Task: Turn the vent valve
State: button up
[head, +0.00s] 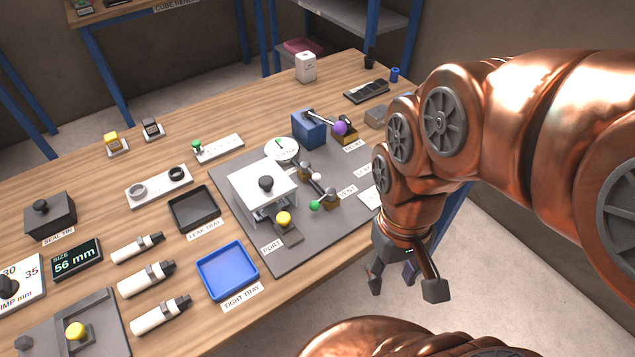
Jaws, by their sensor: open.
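The VENT label (347,192) lies on the grey mat at the right part of the bench. Beside it is a brass-coloured valve fitting (332,196) with a small green ball (315,206) at its left. A dark bar runs from it up-left to another brass-coloured fitting, with a pale ball (316,177) close to the bar. At this size I cannot tell how the valve's handle is turned. My gripper (405,286) is open and empty, pointing down. In the picture it is right of and below the valve, beyond the bench's front edge and apart from the valve.
Left of the valve stand a white-topped stand (262,187) with a black knob and a yellow button (284,219). Behind are a round gauge (281,150) and a blue box (309,130) with a purple-knobbed lever (339,128). A blue tray (228,271) lies at the front.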

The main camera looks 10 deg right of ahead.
aim_at(331, 193)
jog(key=k, duration=0.95)
jog(key=u, duration=0.45)
jog(key=i, duration=0.55)
jog(key=u, duration=0.4)
